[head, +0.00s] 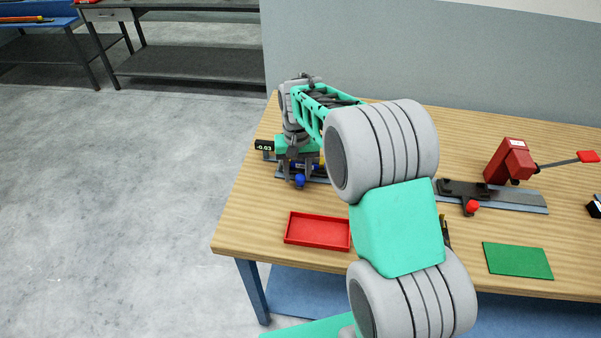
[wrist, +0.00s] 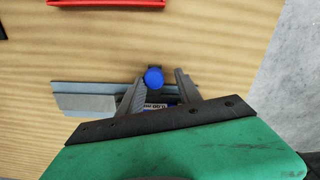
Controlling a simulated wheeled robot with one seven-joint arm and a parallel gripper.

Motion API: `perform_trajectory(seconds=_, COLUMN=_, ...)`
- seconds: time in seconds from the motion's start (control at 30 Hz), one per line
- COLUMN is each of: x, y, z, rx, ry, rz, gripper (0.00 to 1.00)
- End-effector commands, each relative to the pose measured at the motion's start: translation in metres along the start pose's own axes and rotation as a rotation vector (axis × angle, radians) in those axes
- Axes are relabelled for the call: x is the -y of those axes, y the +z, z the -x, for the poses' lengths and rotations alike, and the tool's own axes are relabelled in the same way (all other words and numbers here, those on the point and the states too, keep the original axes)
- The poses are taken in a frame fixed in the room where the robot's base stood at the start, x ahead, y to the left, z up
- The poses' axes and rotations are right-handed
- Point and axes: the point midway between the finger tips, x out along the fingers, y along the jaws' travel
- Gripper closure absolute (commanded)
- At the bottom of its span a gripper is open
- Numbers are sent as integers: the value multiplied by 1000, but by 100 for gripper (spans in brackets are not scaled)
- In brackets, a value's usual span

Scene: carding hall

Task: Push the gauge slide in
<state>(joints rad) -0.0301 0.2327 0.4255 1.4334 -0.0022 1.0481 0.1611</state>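The gauge stands near the far left end of the wooden bench in the head view. Its small black display (head: 264,147) reads -0.03. A blue round knob (head: 300,180) sticks out at its front, and a grey base plate lies under it. In the wrist view the blue knob (wrist: 154,78) lies between the fingertips of my gripper (wrist: 160,80), with a visible gap to the right finger. My gripper (head: 297,165) is open and low over the gauge. The wrist view shows the grey plate (wrist: 85,103) left of the fingers; my gripper hides much of the gauge body.
A red tray (head: 317,231) lies in front of the gauge. A red device with a lever (head: 511,160) stands on a grey plate at the right, beside a red knob (head: 473,207). A green mat (head: 517,260) lies at the front right. The wooden bench (head: 250,215) is bare left of the tray.

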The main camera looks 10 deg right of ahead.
Motion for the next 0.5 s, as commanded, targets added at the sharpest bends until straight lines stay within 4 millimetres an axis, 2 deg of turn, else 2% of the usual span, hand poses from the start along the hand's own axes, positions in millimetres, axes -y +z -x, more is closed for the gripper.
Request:
perform_trajectory(seconds=0.1, x=-2, y=-1, z=0, rx=-1, ry=0, rz=-3, gripper=52)
perform_trajectory(seconds=0.37, x=-4, y=0, z=2, rx=0, ry=1, rz=-7, gripper=52)
perform_trajectory(seconds=0.5, x=-3, y=-2, z=19, rx=-4, ry=0, rz=-6, gripper=52)
